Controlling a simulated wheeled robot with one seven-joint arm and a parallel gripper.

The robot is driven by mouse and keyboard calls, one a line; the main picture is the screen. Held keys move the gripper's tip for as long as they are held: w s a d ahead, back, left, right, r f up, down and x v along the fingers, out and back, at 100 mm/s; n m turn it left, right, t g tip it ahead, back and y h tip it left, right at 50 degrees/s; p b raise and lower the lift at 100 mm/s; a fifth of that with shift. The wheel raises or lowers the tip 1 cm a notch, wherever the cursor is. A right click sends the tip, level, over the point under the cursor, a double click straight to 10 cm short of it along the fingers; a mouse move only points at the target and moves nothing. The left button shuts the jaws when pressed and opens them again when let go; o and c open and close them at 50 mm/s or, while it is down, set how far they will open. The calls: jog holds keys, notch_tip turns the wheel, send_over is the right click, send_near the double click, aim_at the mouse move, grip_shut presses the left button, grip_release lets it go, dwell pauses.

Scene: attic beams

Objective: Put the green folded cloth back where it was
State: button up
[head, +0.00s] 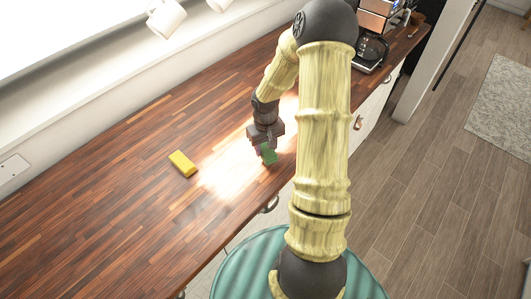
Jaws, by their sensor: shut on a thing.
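The green folded cloth (268,153) is small in the head view, at the tip of my gripper (264,147) over the wooden countertop. My gripper is shut on the cloth and points down. The jaws hide part of the cloth. I cannot tell whether the cloth touches the countertop (120,190) or hangs just above it.
A yellow block (183,163) lies on the countertop to the left of my gripper. A coffee maker (371,48) stands at the far end. White mugs or lamps (166,18) show by the window. The left countertop is clear.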

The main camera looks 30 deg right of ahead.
aim_at(266, 148)
jog(key=shift+f, duration=1.8)
jog(key=o, duration=0.9)
notch_tip(266, 148, up, 12)
jog(key=shift+r, duration=0.1)
